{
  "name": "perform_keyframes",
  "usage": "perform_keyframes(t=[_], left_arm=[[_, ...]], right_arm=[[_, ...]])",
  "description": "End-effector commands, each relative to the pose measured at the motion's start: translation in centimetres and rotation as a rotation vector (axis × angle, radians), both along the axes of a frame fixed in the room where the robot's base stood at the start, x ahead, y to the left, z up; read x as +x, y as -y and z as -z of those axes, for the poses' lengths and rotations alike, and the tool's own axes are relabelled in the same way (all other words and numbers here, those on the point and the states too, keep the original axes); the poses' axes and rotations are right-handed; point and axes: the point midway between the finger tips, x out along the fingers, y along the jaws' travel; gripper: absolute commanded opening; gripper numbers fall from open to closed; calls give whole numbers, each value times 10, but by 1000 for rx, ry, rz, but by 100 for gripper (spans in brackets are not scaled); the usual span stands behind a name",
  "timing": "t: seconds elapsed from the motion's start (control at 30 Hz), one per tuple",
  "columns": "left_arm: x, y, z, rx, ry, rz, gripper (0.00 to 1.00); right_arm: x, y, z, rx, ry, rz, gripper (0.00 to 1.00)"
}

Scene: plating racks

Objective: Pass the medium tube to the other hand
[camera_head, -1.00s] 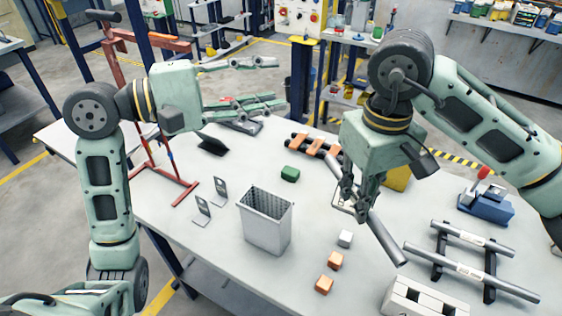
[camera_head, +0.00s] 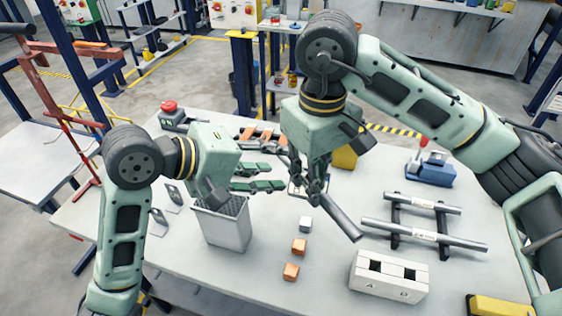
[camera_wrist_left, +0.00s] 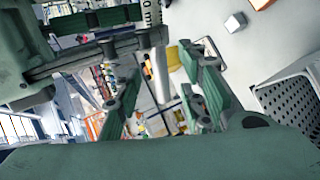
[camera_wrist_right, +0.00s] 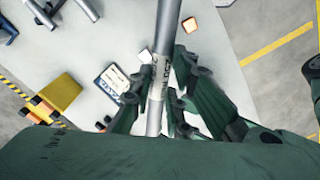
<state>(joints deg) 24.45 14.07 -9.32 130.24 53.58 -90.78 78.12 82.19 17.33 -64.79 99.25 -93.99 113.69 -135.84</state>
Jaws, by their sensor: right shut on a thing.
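The medium tube is a grey metal cylinder (camera_head: 343,223) with a printed label, held tilted above the table. My right gripper (camera_head: 317,190) is shut around it. In the right wrist view the tube (camera_wrist_right: 164,35) runs between the fingers, its label (camera_wrist_right: 157,78) at the grip. My left gripper (camera_head: 283,178) is open and empty, its fingers pointing right toward the right gripper, just short of it. In the left wrist view the labelled tube (camera_wrist_left: 151,14) shows beyond the open fingers, with the right gripper's fingers beside it. The tube's upper end is partly hidden by the right gripper in the head view.
A perforated grey bin (camera_head: 224,232) stands below my left gripper. Orange blocks (camera_head: 299,247) and a white block (camera_head: 305,224) lie on the table. A black rack (camera_head: 395,225) with two tubes, a white slotted block (camera_head: 388,282) and a blue device (camera_head: 430,174) are at right.

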Motion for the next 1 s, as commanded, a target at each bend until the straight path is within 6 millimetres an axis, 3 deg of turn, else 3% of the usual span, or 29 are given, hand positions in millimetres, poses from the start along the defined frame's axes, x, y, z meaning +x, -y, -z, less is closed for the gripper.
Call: perform_keyframes(t=[0.2,0.57,1.0], left_arm=[[12,18,12,-1,-2,1,37],[15,21,15,0,0,0,37],[14,21,14,-2,1,0,0]], right_arm=[[0,0,0,1,1,0,0],[0,0,0,1,1,0,0],[0,0,0,0,0,0,0]])
